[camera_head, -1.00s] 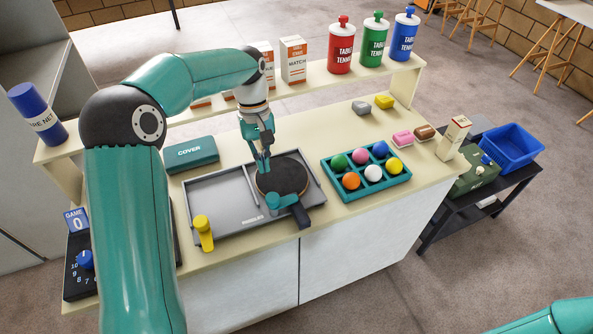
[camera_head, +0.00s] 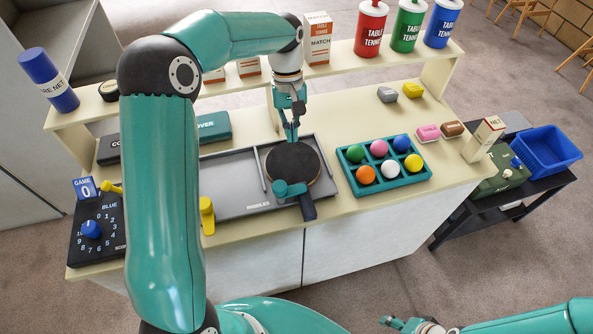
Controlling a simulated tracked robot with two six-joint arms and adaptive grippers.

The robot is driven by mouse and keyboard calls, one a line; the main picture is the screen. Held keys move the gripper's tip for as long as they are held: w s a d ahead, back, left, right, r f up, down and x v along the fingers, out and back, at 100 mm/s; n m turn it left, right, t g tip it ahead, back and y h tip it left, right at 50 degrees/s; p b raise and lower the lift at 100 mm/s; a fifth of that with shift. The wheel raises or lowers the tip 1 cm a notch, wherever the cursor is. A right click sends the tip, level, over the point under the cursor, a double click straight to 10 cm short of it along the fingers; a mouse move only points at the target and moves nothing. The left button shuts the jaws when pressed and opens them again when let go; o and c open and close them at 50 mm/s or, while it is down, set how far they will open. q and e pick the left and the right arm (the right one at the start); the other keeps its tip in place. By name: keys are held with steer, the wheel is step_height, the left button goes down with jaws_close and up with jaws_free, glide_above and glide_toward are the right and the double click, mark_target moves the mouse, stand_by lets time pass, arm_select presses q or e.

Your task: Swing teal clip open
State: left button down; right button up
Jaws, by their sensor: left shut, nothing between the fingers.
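The teal clip (camera_head: 289,189) lies at the front of the grey tray (camera_head: 232,201), across the neck of a dark paddle (camera_head: 293,165). Its rounded end is at the left and its arm reaches right over the paddle. The paddle lies on the tray with its handle past the front edge. My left gripper (camera_head: 291,138) is shut and empty, pointing down at the paddle's far edge, behind the clip and apart from it. Whether it touches the paddle I cannot tell. My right gripper (camera_head: 402,324) shows only partly at the bottom edge; its fingers are unclear.
A yellow clip (camera_head: 207,215) stands at the tray's front left. A teal ball holder (camera_head: 382,184) with several coloured balls is to the right. A scoreboard (camera_head: 98,232) is at the left. Boxes and canisters line the back shelf (camera_head: 340,80).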

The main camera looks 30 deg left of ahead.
mark_target(298, 183)
arm_select(q)
steer(key=p+x, duration=0.1)
steer(key=x, duration=0.7)
steer(key=shift+s+f, duration=0.1)
steer(key=shift+s+d+f+p, duration=0.1)
steer(key=shift+s+d+p, duration=0.4)
steer(key=shift+s+d, duration=0.6)
steer(key=shift+s+d+f, duration=0.1)
steer(key=shift+s+d, duration=0.15)
steer(key=shift+d, duration=0.1)
steer(key=shift+d+m, duration=0.35)
steer(key=shift+m, duration=0.15)
steer(key=shift+s+d, duration=0.1)
steer(key=shift+a, duration=0.85)
